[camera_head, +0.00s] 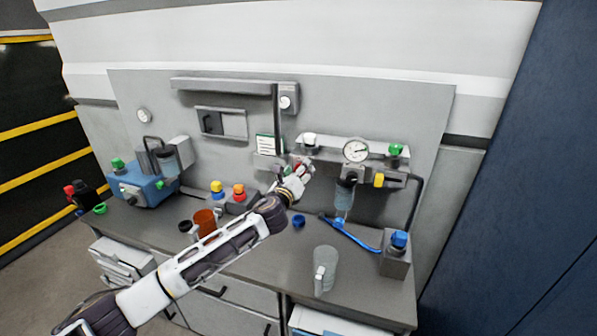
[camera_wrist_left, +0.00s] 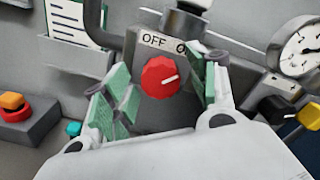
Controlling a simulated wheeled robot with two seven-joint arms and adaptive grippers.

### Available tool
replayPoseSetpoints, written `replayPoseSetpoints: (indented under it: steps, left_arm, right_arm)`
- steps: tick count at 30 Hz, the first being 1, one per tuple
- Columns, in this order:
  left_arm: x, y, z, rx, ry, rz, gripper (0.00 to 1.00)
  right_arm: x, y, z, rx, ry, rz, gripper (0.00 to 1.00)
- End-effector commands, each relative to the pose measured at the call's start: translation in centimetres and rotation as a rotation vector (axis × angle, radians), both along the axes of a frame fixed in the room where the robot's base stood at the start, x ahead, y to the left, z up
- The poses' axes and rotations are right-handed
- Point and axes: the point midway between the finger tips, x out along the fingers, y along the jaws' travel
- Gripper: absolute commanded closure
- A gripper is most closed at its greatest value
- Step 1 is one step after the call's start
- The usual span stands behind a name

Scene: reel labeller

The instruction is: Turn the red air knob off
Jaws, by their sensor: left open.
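The red air knob (camera_wrist_left: 160,77) sits on a grey block in the left wrist view, under a white label that reads OFF at its left. The rest of the label is partly hidden by my gripper. The knob's white mark points right and slightly up, away from OFF. My left gripper (camera_wrist_left: 165,92) is open, with its green-padded fingers on either side of the knob. I see a gap at the left finger; whether the right finger touches is unclear. In the head view my left gripper (camera_head: 299,174) covers most of the knob. My right gripper is not in view.
A pressure gauge (camera_head: 355,150) and a yellow knob (camera_head: 378,180) are right of my gripper. Yellow and red-orange buttons (camera_head: 238,190) stand on a box to the left. A clear jug (camera_head: 325,268), an orange cup (camera_head: 205,221) and a blue hose (camera_head: 350,236) are on the bench.

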Motion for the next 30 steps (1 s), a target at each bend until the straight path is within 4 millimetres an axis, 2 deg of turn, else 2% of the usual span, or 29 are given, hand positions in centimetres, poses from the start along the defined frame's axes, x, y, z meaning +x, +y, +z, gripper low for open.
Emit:
replayPoseSetpoints:
  steps: [11,22,30]
  left_arm:
    - [0.20,-0.06,0.00,0.000,0.000,0.000,0.42]
    - [0.19,-0.05,-0.02,0.000,0.001,0.001,0.87]
    - [0.19,-0.03,-0.07,-0.018,0.006,0.001,0.87]
  right_arm:
    - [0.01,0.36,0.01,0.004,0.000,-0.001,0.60]
    - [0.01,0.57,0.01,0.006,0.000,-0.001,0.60]
    - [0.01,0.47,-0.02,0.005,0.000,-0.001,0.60]
